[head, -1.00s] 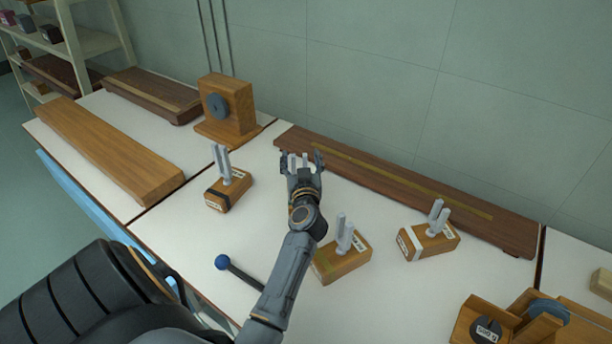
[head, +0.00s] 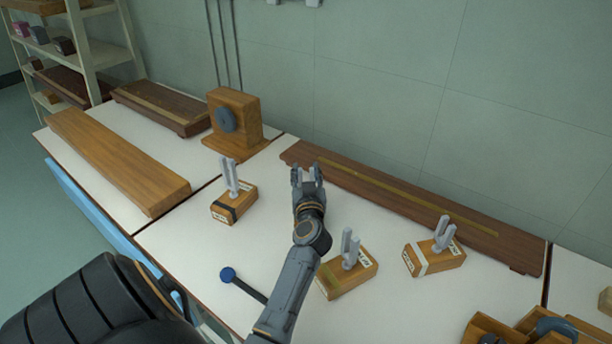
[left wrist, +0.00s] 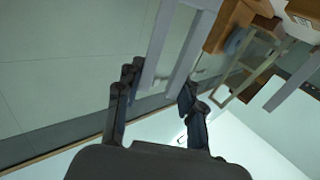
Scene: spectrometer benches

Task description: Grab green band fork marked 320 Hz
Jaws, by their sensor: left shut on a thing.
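My left gripper (head: 307,182) is shut on a grey tuning fork, above the back of the bench. In the left wrist view its fingers (left wrist: 158,100) flank the held fork's two grey prongs (left wrist: 172,45). The held fork's band and marking are hidden. A fork on a wooden box with a yellowish-green band (head: 348,275) stands right of my left forearm. A dark-banded fork (head: 234,203) stands to the left and a white-banded fork (head: 434,257) to the right. Their labels are too small to read. My right gripper is out of view.
A long dark wooden board (head: 400,205) lies along the wall behind the gripper. A wooden stand with a grey disc (head: 235,118) is at the back left. A blue-knobbed rod (head: 228,275) lies near the front. Wooden apparatus (head: 545,328) sits at lower right.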

